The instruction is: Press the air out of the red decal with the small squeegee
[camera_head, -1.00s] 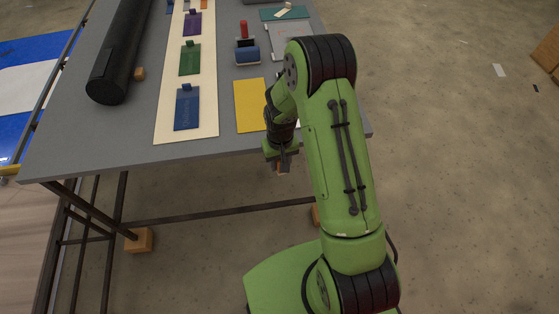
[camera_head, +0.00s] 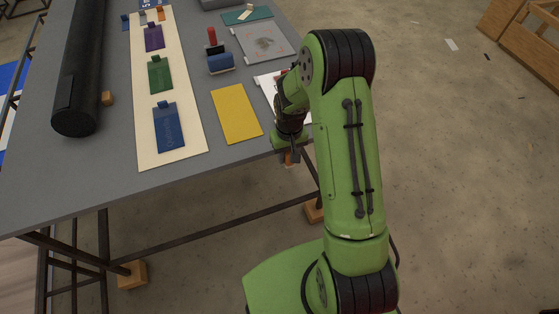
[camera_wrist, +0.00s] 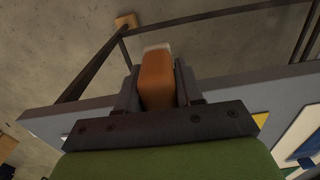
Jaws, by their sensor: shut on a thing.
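My gripper (camera_head: 288,157) hangs by the front edge of the table, at its right end. In the wrist view my gripper (camera_wrist: 158,92) is shut on the small squeegee (camera_wrist: 157,78), an orange-brown block with a pale edge. The squeegee also shows as a small brown bit below the gripper in the head view (camera_head: 289,161). A white sheet (camera_head: 267,86) lies on the table, partly hidden behind my arm. A small reddish patch (camera_head: 283,72) shows on it, and I cannot tell whether this is the red decal. The squeegee is apart from the sheet.
A cream strip (camera_head: 187,137) bears blue, green and purple tags. A yellow card (camera_head: 237,113) lies between it and my arm. A blue roller with a red handle (camera_head: 220,62), a grey plate (camera_head: 259,42) and a black tube (camera_head: 80,75) also lie on the grey table (camera_head: 95,165).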

